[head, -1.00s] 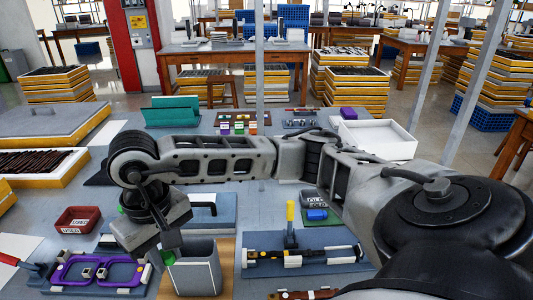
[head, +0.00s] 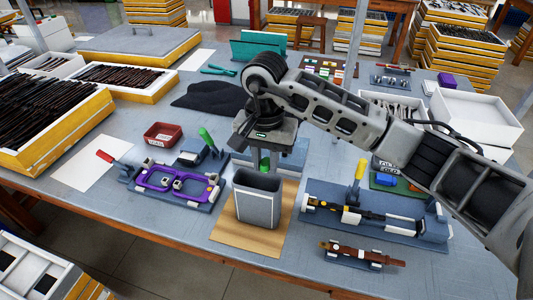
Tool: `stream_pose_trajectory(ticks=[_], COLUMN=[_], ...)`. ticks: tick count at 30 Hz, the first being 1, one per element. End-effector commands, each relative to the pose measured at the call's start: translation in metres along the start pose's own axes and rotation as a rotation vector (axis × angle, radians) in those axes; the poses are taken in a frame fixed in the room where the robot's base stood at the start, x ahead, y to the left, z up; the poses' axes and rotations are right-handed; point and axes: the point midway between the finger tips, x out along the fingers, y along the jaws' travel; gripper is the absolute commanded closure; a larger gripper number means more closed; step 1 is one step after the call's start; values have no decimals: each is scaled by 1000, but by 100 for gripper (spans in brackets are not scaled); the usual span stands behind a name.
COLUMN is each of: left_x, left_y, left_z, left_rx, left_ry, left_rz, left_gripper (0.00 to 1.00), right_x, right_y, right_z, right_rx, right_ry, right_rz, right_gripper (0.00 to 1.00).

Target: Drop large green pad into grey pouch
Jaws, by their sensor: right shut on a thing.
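The grey pouch (head: 258,206) stands upright and open at the top, on a wooden board (head: 230,232) near the table's front. My right gripper (head: 264,162) points down at the pouch's back rim and is shut on the green pad (head: 265,158). Only a small part of the pad shows between the fingers. Whether its lower end is over the opening or just behind the rim I cannot tell. My left gripper is out of view.
A purple eyeglass frame in a fixture (head: 178,181) lies left of the pouch, with a red bin (head: 164,135) behind. A blue fixture (head: 390,218) with a yellow-handled clamp is at right. A brown frame piece (head: 362,255) lies in front of that.

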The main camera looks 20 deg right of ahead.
Motion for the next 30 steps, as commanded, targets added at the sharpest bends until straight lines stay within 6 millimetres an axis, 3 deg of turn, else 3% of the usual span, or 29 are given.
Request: stream_pose_trajectory(ticks=[3,9,20,21,23,30], left_x=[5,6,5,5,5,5], left_y=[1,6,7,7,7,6], left_z=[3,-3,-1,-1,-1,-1], left_rx=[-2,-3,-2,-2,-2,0], left_ry=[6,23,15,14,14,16], left_rz=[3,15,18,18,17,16], left_gripper=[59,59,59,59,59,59], right_x=[18,32,35,35,35,35], right_y=[0,0,0,0,0,0], right_z=[1,0,0,0,0,0], right_rx=[-2,-3,-4,-4,-4,-5], right_ry=[-3,-1,0,0,0,0], right_rz=[-1,-2,-2,-2,-2,-1], right_gripper=[100,100,100,71,54,54])
